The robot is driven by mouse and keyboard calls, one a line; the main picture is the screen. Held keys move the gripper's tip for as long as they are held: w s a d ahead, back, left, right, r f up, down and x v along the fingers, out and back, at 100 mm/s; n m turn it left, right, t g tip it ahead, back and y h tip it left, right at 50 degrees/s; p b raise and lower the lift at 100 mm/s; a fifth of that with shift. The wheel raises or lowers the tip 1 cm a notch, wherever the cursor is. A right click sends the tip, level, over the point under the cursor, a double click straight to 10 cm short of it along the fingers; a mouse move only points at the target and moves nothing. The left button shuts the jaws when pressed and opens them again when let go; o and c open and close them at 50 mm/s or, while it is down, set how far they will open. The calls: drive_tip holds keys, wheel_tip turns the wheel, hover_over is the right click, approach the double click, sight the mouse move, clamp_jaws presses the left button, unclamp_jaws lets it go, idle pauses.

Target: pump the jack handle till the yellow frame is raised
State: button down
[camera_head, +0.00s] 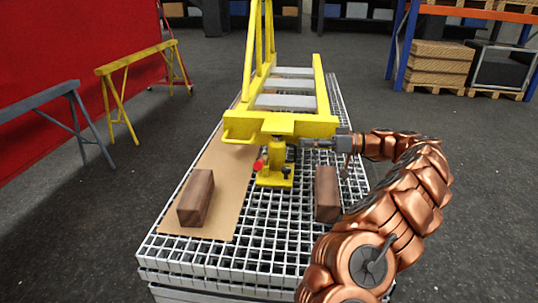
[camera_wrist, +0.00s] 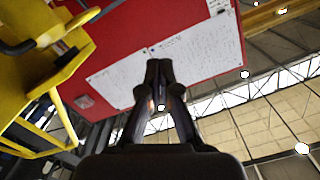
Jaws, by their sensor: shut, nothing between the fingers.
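The yellow frame (camera_head: 277,126) lies over the grating, its near crossbar above a small yellow jack (camera_head: 274,172). The jack stands upright on the grating and has a red knob (camera_head: 258,166) at its left. I cannot tell whether the frame touches the jack's top. I cannot make out the jack handle clearly. My gripper (camera_head: 304,143) points left, just right of the jack's upper part and below the crossbar. In the wrist view my gripper (camera_wrist: 158,68) is shut with nothing between its fingers. Part of the yellow frame (camera_wrist: 40,65) shows at the left there.
A brown wooden block (camera_head: 196,198) lies on a cardboard sheet (camera_head: 218,190) at the left. Another block (camera_head: 327,194) stands right of the jack, below my arm. The grating platform (camera_head: 270,230) is bare in front. A yellow trestle (camera_head: 122,98) stands on the floor at left.

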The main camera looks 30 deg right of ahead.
sight(262, 161)
drive_tip(key=shift+a, duration=0.1)
drive_tip(key=w+a+f+b, duration=0.1)
drive_tip(key=w+a+f, duration=0.1)
drive_tip(key=a, duration=0.3)
drive_tip(key=w+a+f+b, duration=0.1)
drive_tip(key=w+a+f, duration=0.1)
drive_tip(key=a, duration=0.3)
drive_tip(key=shift+w, duration=0.25)
idle(0.6)
